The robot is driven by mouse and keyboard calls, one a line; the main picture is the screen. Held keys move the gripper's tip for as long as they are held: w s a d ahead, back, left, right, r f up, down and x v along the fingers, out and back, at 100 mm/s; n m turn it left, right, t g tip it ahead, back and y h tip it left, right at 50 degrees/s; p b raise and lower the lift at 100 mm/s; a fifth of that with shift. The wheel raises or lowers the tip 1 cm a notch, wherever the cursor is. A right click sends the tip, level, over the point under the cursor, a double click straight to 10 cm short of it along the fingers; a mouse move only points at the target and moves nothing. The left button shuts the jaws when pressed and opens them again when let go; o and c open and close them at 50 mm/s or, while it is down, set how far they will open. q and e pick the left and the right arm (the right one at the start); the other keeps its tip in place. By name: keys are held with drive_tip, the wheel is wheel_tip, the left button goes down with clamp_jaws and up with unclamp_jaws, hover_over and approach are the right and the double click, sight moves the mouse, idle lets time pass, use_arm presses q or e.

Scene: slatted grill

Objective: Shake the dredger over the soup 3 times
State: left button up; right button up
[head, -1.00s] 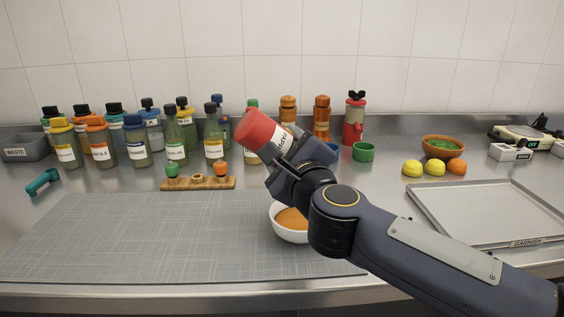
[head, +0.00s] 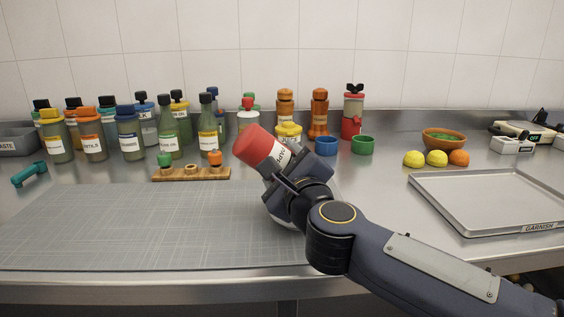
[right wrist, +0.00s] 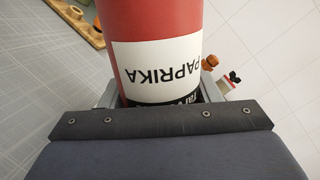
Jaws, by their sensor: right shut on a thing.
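The paprika dredger (head: 255,146) is red with a white label and is tilted, its red end toward the upper left. My right gripper (head: 284,171) is shut on it above the counter. In the right wrist view the dredger (right wrist: 155,22) fills the upper middle, with its PAPRIKA label upside down. The white soup bowl (head: 282,222) is almost wholly hidden behind my right gripper; only a sliver of it shows, and the soup is hidden. My left gripper is in neither view.
A grey cutting mat (head: 130,225) lies at left, clear on top. A wooden rack (head: 190,174) and several bottles (head: 130,135) stand behind it. A metal garnish tray (head: 490,200) lies at right, with lemons (head: 436,158) and an orange behind it.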

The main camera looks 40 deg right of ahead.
drive_tip(key=shift+r, duration=0.2)
wheel_tip(320, 180, up, 7)
drive_tip(key=p, duration=0.7)
wheel_tip(320, 180, down, 7)
drive_tip(key=b, duration=0.6)
wheel_tip(320, 180, up, 7)
drive_tip(key=p, duration=0.6)
drive_tip(key=shift+r, duration=0.1)
drive_tip(key=shift+f, duration=0.25)
